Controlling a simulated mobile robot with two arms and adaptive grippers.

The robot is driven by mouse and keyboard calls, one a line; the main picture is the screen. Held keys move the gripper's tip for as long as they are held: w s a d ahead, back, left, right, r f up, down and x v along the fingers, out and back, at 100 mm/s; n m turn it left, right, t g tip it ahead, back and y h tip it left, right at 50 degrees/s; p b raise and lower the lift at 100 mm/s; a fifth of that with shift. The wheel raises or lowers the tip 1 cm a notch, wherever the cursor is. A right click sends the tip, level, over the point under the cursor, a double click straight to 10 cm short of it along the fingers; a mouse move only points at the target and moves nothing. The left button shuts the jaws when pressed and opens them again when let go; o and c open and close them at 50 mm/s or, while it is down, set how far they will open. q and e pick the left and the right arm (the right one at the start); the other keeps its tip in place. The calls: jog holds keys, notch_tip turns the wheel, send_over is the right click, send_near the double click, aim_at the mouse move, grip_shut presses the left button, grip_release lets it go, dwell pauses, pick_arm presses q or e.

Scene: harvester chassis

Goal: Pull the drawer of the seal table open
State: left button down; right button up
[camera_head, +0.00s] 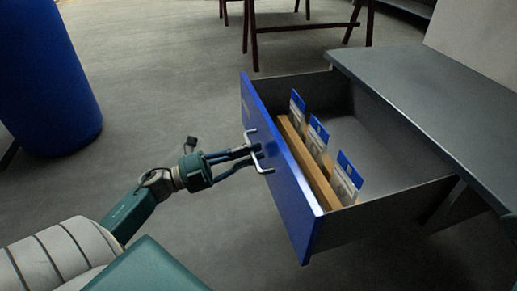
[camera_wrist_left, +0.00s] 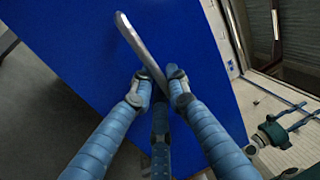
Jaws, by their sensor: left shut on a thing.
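The drawer (camera_head: 282,170) of the seal table (camera_head: 430,105) has a blue front and stands well out from under the grey table top. Its inside shows, with several blue-and-white cards or packets along a wooden strip (camera_head: 305,160). A metal bar handle (camera_head: 258,155) is on the blue front. My left gripper (camera_head: 253,152) is shut on the handle. In the left wrist view the handle (camera_wrist_left: 140,45) runs between the blue fingers, close against the blue front (camera_wrist_left: 80,60).
A large blue barrel (camera_head: 45,75) stands at the upper left. Dark red-brown trestle legs (camera_head: 250,30) stand at the back. The grey floor between the barrel and the drawer is clear.

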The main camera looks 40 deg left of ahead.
pick_arm(q)
jog(key=shift+s+a+r, duration=0.1)
jog(key=shift+s+a, duration=0.05)
jog(key=c, duration=1.8)
grip_release()
jog(key=v, duration=1.2)
